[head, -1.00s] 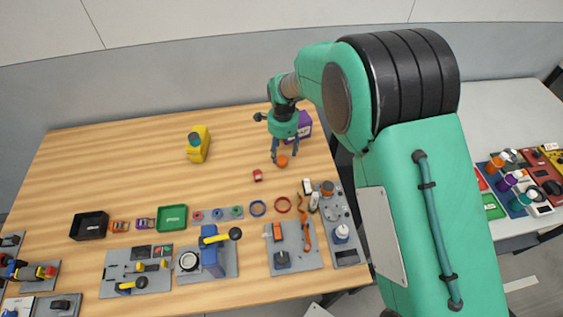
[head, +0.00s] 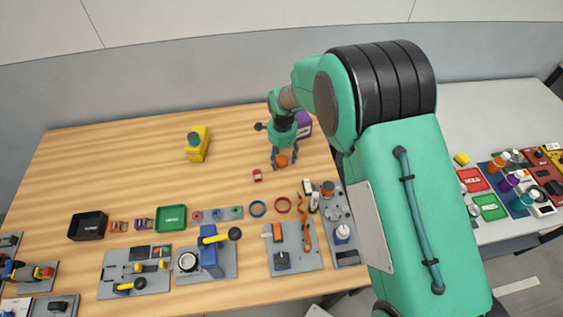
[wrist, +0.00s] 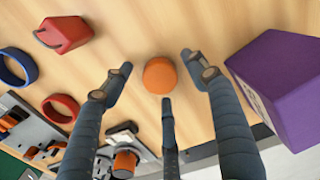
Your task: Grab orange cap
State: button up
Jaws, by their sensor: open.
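The orange cap (wrist: 160,75) is a small round disc lying on the wooden table. In the wrist view it sits between the fingertips, apart from them. In the head view the orange cap (head: 282,160) shows between the fingers, left of and in front of a purple box. My gripper (head: 284,163) is open and points down at the cap. In the wrist view my gripper (wrist: 158,80) has two fingers left and right of the cap and a third below it. Nothing is held. The exact height of the fingertips over the table is hard to tell.
The purple box (wrist: 280,85) stands close to the right finger in the wrist view.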

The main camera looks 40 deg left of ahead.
aim_at(282, 161)
jog(key=shift+c, duration=0.3)
jog(key=c, duration=1)
jog(key=shift+r, duration=0.15)
jog(key=shift+r, duration=0.55)
jog(key=shift+s+d+r+p, duration=0.15)
jog(key=shift+d+r+p, duration=0.05)
jog(key=shift+r, duration=0.4)
jog(key=shift+s+d+r+p, duration=0.15)
jog(key=shift+r+p, duration=0.05)
jog(key=shift+r, duration=0.35)
jog(key=s+d, duration=0.3)
jog(key=s+d+r+p, duration=0.1)
jog(key=s+d, duration=0.2)
jog(key=d, duration=0.1)
jog(key=s+d, duration=0.4)
jog(key=shift+d+r, duration=0.15)
jog(key=shift+d, duration=0.1)
jog(key=shift+w, duration=0.1)
